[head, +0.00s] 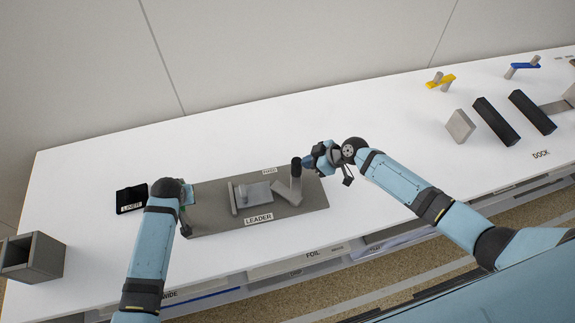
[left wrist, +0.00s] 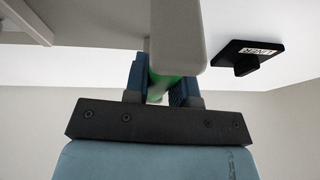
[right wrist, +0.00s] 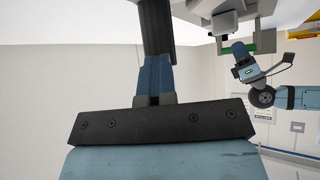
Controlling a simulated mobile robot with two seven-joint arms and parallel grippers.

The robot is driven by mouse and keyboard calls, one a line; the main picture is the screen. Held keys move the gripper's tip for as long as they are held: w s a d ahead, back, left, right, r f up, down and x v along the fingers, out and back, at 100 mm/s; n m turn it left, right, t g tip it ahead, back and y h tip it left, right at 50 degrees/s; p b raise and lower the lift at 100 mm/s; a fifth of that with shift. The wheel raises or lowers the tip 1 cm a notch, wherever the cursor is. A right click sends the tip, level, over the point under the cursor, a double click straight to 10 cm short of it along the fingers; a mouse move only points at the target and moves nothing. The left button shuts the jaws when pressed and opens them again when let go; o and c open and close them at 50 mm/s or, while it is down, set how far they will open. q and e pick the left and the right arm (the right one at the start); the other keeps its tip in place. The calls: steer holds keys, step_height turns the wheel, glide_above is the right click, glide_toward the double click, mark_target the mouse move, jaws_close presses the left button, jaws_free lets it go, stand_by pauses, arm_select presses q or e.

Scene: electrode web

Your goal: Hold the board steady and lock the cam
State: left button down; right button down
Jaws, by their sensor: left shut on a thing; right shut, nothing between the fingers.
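The grey board (head: 212,221), marked LEADER, lies on the white table. My left gripper (head: 187,197) is at its left end; in the left wrist view its fingers are shut on the board's green grip (left wrist: 158,87). The cam lever (head: 287,193) is a grey bar slanting across the board's right part, with a dark upright handle (head: 296,170) at its far end. My right gripper (head: 306,162) is shut and empty beside that handle, on its right. In the right wrist view the dark handle (right wrist: 155,25) stands just beyond the closed fingertips; I cannot tell whether they touch.
A black LINER piece (head: 131,199) lies left of the board, and a dark open box (head: 32,257) stands at the table's left end. At the right are a yellow lever (head: 440,81), a blue lever (head: 523,66) and dark blocks (head: 496,120). The table behind the board is clear.

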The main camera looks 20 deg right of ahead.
mark_target(294, 162)
arm_select(q)
steer(key=shift+s+f, duration=0.2)
steer(key=shift+f, duration=0.1)
arm_select(e)
steer(key=w+a+n+g, duration=0.1)
steer(key=n, duration=0.1)
steer(key=a+n+g+y, duration=0.1)
steer(key=g, duration=0.1)
steer(key=shift+w+a+f+n, duration=0.1)
steer(key=shift+w+a+n, duration=0.2)
steer(key=shift+w+n, duration=0.1)
steer(key=shift+w+a+n+g+y, duration=0.15)
steer(key=shift+a+n+g+y, duration=0.15)
steer(key=shift+a+n+g, duration=0.55)
steer(key=shift+a+f+n+g, duration=0.1)
steer(key=shift+a+n+g, duration=1.15)
steer(key=shift+a+n, duration=0.45)
arm_select(q)
steer(key=shift+d, duration=0.1)
arm_select(e)
steer(key=d, duration=0.3)
steer(key=w+d+r, duration=0.1)
steer(key=d, duration=0.1)
steer(key=shift+w, duration=0.1)
steer(key=v, duration=0.9)
steer(key=shift+w, duration=0.25)
